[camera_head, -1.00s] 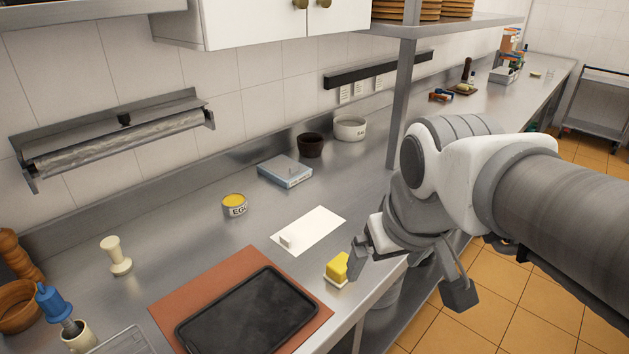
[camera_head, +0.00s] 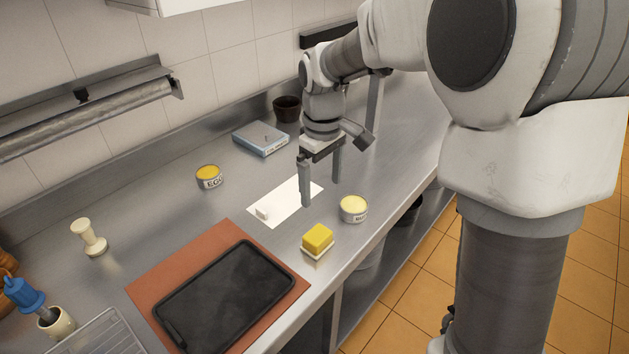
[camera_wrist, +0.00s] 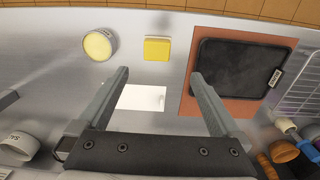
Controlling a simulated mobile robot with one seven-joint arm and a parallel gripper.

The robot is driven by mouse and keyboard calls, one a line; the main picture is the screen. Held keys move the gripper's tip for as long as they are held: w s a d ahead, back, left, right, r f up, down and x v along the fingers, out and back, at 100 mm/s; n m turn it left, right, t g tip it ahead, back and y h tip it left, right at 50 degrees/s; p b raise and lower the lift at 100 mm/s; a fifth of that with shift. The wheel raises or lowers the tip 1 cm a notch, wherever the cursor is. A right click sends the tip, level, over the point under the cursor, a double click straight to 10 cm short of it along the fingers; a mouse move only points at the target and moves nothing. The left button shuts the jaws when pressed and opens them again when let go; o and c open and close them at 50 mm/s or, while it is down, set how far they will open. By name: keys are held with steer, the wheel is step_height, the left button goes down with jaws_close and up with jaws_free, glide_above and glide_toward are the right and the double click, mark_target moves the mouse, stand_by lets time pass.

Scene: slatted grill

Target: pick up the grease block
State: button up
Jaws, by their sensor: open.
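No label shows which is the grease block. My gripper (camera_head: 321,192) is open and empty, fingers pointing down, above the counter near the sheet's right end. In the wrist view, the yellow block (camera_wrist: 157,48) lies beyond and between the fingertips. The sheet (camera_wrist: 135,97) shows between the fingers, with the white block faint at its right end.
A tin with pale yellow contents (camera_head: 354,208) stands right of the yellow block. A black tray (camera_head: 225,295) on a brown-red mat (camera_head: 150,285) lies to the left.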

steer(key=f, duration=0.1)
glide_toward(318, 233)
steer(key=f, duration=0.3)
steer(key=s+f, duration=0.1)
steer(key=f, duration=0.1)
steer(key=shift+d+f, duration=0.1)
steer(key=shift+f, duration=0.05)
steer(key=shift+w+f, duration=0.15)
steer(key=shift+f, duration=0.75)
steer(key=shift+w+f, duration=0.15)
steer(key=shift+f, duration=0.75)
steer(key=shift+w+f, duration=0.2)
steer(key=shift+f, duration=0.7)
steer(key=c, duration=1.2)
steer(key=shift+r, duration=0.2)
steer(key=shift+c, duration=0.2)
